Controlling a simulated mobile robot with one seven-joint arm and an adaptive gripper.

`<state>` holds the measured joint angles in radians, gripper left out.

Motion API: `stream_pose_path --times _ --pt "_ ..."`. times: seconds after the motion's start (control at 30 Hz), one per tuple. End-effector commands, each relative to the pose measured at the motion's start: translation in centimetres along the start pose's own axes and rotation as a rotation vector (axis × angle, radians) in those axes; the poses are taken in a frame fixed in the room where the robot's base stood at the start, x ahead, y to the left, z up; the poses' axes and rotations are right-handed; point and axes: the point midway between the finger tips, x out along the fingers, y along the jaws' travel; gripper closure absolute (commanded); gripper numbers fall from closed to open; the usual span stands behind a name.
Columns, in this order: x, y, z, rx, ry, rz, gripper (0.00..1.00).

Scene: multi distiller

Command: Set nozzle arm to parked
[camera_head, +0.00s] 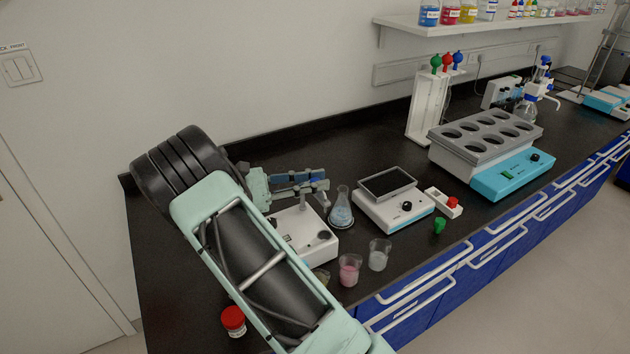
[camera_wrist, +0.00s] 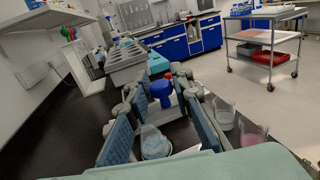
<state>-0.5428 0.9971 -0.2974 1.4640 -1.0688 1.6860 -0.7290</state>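A glass bottle with a blue and white dispensing head (camera_head: 541,85) stands far back on the bench, behind the heating block. A thin white spout, which looks like the nozzle arm (camera_head: 552,98), points to the right from it; its exact setting is too small to tell. My gripper (camera_head: 326,190) is far from it, above a white instrument near the front left of the bench. In the wrist view my gripper (camera_wrist: 157,84) is open, with its blue-padded fingers apart. A blue knob-like part (camera_wrist: 160,92) shows between the fingers, and I cannot tell what it belongs to.
Beakers (camera_head: 349,270), a white balance (camera_head: 393,205), a green cap and a multi-well block (camera_head: 484,138) crowd the bench. A red-lidded jar (camera_head: 233,320) stands near my arm. A shelf (camera_head: 400,24) hangs above.

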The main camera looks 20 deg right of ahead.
Motion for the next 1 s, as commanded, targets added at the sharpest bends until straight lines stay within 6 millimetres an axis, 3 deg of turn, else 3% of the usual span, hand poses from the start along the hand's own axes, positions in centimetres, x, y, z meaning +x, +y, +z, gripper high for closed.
stream_pose_path --times 0.1,0.47,1.0 --pt "0.0 0.0 0.0 0.000 0.001 0.001 0.64" --pt "-0.6 0.0 -0.1 0.000 0.001 0.002 0.64" --pt "-10.5 0.0 -0.1 0.000 0.001 0.001 0.64"
